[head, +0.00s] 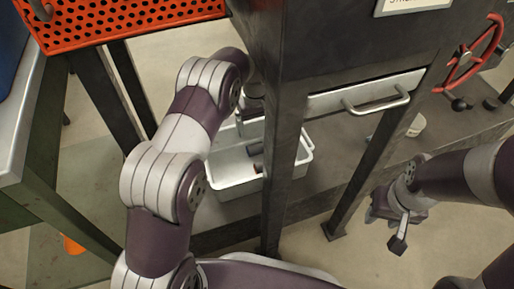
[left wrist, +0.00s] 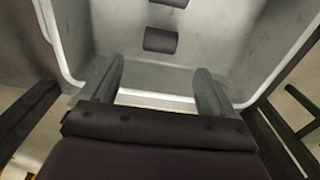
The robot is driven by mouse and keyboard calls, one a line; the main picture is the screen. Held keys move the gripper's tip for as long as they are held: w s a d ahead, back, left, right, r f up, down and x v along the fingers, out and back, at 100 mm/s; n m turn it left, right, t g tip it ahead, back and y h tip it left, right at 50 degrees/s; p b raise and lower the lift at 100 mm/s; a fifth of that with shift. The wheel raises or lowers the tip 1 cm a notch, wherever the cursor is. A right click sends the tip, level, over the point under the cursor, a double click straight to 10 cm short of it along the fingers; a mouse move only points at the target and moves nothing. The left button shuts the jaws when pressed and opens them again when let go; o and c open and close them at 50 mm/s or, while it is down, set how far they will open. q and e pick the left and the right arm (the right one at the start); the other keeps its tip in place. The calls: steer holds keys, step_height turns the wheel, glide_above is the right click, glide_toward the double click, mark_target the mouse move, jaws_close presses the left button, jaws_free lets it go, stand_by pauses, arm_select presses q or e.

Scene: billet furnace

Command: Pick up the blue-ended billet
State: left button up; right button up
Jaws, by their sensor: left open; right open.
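A white tub (head: 226,186) stands low behind the dark furnace leg in the head view. Short dark billets lie in it, one (head: 257,168) partly hidden by the leg. In the left wrist view, a dark billet (left wrist: 160,40) lies on the tub's floor beyond my fingertips, and another (left wrist: 170,3) is cut by the top edge. No blue end shows on either. My left gripper (left wrist: 160,76) is open and empty, above the tub's near side; in the head view it is mostly hidden. My right gripper (head: 398,226) hangs at the right, away from the tub.
Dark furnace legs (head: 284,160) stand in front of the tub and to its right. A drawer handle (head: 376,106) and a red handwheel (head: 470,58) are on the furnace. An orange perforated panel (head: 125,22) and a metal-topped bench (head: 22,140) are at the left.

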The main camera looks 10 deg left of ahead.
mark_target(255, 145)
arm_select(q)
step_height(255, 145, down, 11)
steer(key=b, duration=0.6)
steer(key=shift+f+b, duration=0.1)
steer(key=shift+b, duration=0.25)
arm_select(e)
step_height(255, 145, down, 8)
arm_select(q)
steer(key=shift+r, duration=0.2)
steer(key=c, duration=1.5)
step_height(255, 145, up, 10)
steer(key=p, duration=0.7)
steer(key=shift+r+p, duration=0.2)
steer(key=shift+p, duration=0.2)
steer(key=shift+f, duration=0.15)
arm_select(e)
step_height(255, 145, up, 8)
steer(key=shift+f, duration=0.25)
